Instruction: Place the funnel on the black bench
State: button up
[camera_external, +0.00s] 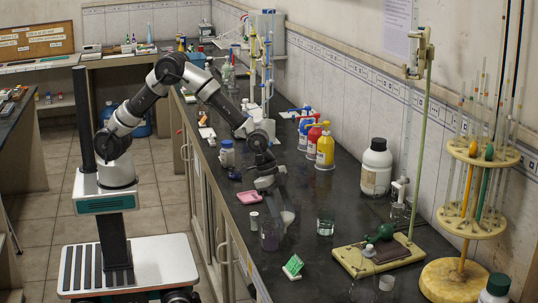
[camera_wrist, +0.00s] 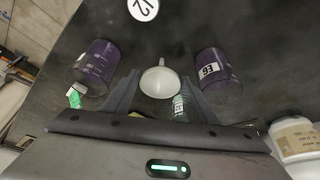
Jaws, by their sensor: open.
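The funnel (camera_wrist: 160,81) is pale grey-white and shows between the two fingers of my gripper (camera_wrist: 160,76) in the wrist view. Its narrow stem points to the top of the picture. The fingers stand apart, with a gap on each side of the funnel. Its height above the black bench (camera_wrist: 255,45) is hard to tell. In the external view my gripper (camera_external: 272,208) is low over the bench (camera_external: 345,200), close to a glass beaker (camera_external: 271,238). The funnel is not clear in that view.
In the wrist view, purple-looking beakers stand left (camera_wrist: 97,62) and right (camera_wrist: 217,72) of my fingers. In the external view, a clear beaker (camera_external: 325,227), a white bottle (camera_external: 376,170) and a green-rod stand (camera_external: 378,257) are to the right. A pink dish (camera_external: 247,197) lies left.

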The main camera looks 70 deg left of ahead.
jog(key=v, duration=1.1)
jog(key=shift+p, duration=0.35)
